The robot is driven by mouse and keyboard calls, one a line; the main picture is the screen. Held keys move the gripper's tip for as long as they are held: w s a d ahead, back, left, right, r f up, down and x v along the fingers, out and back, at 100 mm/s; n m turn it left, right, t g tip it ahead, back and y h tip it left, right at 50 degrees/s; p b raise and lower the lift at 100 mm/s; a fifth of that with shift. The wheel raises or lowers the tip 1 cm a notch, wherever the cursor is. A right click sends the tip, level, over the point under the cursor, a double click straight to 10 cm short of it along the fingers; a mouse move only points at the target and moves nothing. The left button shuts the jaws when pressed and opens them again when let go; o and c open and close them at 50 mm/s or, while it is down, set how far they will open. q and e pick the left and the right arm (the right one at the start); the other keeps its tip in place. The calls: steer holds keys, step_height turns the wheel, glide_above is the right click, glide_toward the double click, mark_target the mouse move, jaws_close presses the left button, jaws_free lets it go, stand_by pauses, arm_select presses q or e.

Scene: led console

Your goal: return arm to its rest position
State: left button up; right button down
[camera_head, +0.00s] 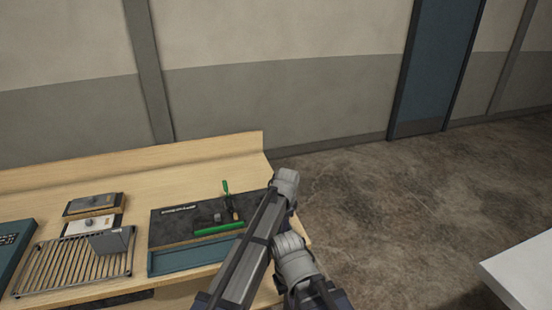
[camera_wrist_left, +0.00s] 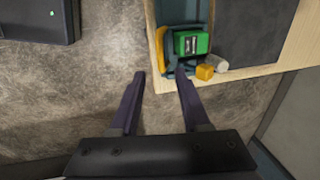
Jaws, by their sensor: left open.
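My left arm (camera_head: 247,255) rises from the bottom middle of the head view and bends at its grey upper joint, in front of the workbench's right end. Its fingers are not clear in that view. My right gripper is not in view.
A wooden workbench (camera_head: 185,160) holds a dark mat, a green bar (camera_head: 219,229), a teal tray (camera_head: 185,261) and a wire rack (camera_head: 60,265). The wrist view shows a green block (camera_wrist_left: 191,43), a yellow cube (camera_wrist_left: 205,72) and a dark box (camera_wrist_left: 35,22).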

arm_select(q)
steer(key=s+a+n+g, duration=0.1)
steer(key=s+a+n, duration=1.4)
steer(key=s+a, duration=0.7)
steer(key=s+d+f+m+b, duration=0.2)
steer(key=s+d+f+b, duration=0.1)
steer(key=d, duration=0.3)
steer(key=s+d+f+m+g+b, duration=0.1)
steer(key=s+d+f+m+b, duration=0.1)
steer(key=d, duration=0.4)
step_height(320, 180, down, 2)
steer(key=shift+s+f+y+b, duration=0.1)
steer(key=shift+s+y+b, duration=0.2)
steer(key=shift+s+b, duration=0.55)
steer(key=shift+w, duration=0.1)
